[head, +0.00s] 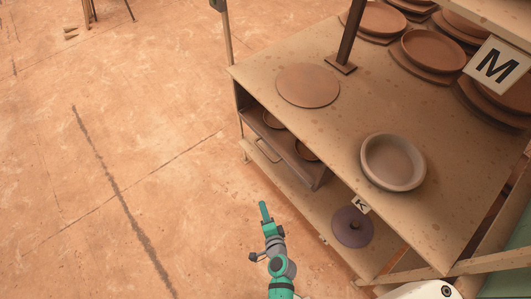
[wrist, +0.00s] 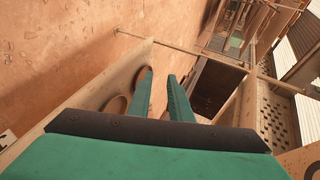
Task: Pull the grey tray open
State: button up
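The grey tray (head: 292,162) looks brownish in this light and sits under the shelf's top board in the head view. A bar handle (head: 268,150) is on its front, and bowls show inside it. How far it is out I cannot tell. My gripper (head: 264,208) is in front of the shelf, below and apart from the handle in the picture. In the wrist view my gripper (wrist: 160,82) has its two fingers apart with nothing between them. Two round clay pieces (wrist: 115,106) show beside the left finger; the handle is not clearly visible there.
The top board (head: 325,120) holds a flat clay disc (head: 308,85) and a bowl (head: 393,162). A dark lidded pot (head: 352,227) with a K tag is on the lower shelf. An M sign (head: 497,65) stands at right.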

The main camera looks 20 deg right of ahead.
jog(key=w+d+m+t, duration=0.1)
jog(key=w+d+m, duration=0.25)
jog(key=w, duration=0.35)
jog(key=m+t+y, duration=0.1)
jog(key=m+t, duration=0.1)
jog(key=m, duration=0.1)
send_near(265, 152)
jog(key=w, duration=0.3)
jog(key=w+f, duration=0.1)
jog(key=w, duration=0.2)
jog(key=w+f, duration=0.1)
jog(key=w, duration=0.3)
jog(key=shift+f, duration=0.25)
grip_shut()
